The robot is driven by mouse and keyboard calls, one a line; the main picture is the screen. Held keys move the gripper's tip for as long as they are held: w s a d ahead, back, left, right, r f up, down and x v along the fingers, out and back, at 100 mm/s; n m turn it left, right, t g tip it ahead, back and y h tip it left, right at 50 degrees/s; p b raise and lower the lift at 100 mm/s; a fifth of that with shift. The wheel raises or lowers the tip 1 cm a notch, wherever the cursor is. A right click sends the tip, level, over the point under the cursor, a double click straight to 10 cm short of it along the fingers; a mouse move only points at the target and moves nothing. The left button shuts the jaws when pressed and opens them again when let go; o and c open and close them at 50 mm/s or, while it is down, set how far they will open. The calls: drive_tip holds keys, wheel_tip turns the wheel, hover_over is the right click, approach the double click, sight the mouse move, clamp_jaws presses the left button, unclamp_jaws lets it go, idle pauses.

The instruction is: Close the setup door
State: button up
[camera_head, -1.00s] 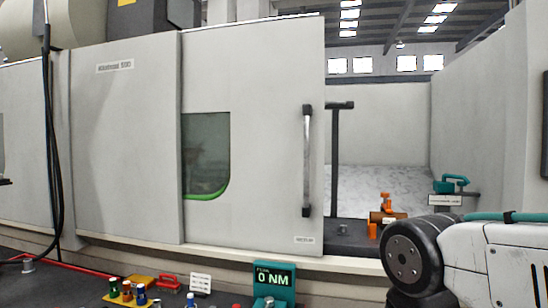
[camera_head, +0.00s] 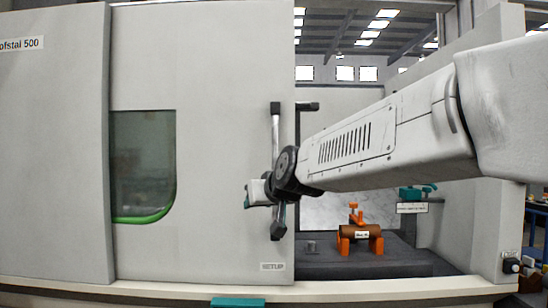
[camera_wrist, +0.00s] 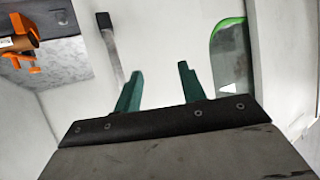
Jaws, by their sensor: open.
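The setup door (camera_head: 220,70) is a pale sliding panel with a dark, green-edged window (camera_head: 143,165) and a "SETUP" label. It stands partly open, with a gap at its right side. Its upright bar handle (camera_head: 276,135) is near the right edge, its middle hidden behind my wrist. My gripper (camera_head: 249,195) is in front of the door at about the handle's mid-height. In the wrist view my gripper (camera_wrist: 157,82) has its two teal fingers apart and nothing visible between them. The handle (camera_wrist: 112,45) runs down behind the left finger; contact cannot be told.
Through the gap stand an orange clamp fixture (camera_head: 358,238) with a brown cylinder and a teal item (camera_head: 415,192). A frame post (camera_head: 512,240) with a black knob bounds the opening at right. My arm crosses in front of the gap.

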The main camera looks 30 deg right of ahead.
sight(276, 156)
drive_tip(key=w+d+r+m+t+h, duration=0.1)
drive_tip(key=w+d+r, duration=0.2)
drive_tip(key=w+d, duration=0.1)
drive_tip(key=w+d+r+m+t+h, duration=0.1)
drive_tip(key=w+d+r+h, duration=0.1)
drive_tip(key=w+d+r, duration=0.2)
drive_tip(key=w+d+r+t+h, duration=0.1)
drive_tip(key=w+d+r+h, duration=0.1)
drive_tip(key=w+d, duration=0.3)
drive_tip(key=shift+w+d+r+m+t, duration=0.25)
drive_tip(key=shift+w+r+m+t, duration=0.15)
drive_tip(key=shift+r, duration=0.3)
drive_tip(key=shift+w+d, duration=0.2)
drive_tip(key=shift+w, duration=0.25)
drive_tip(key=shift+c, duration=0.3)
clamp_jaws()
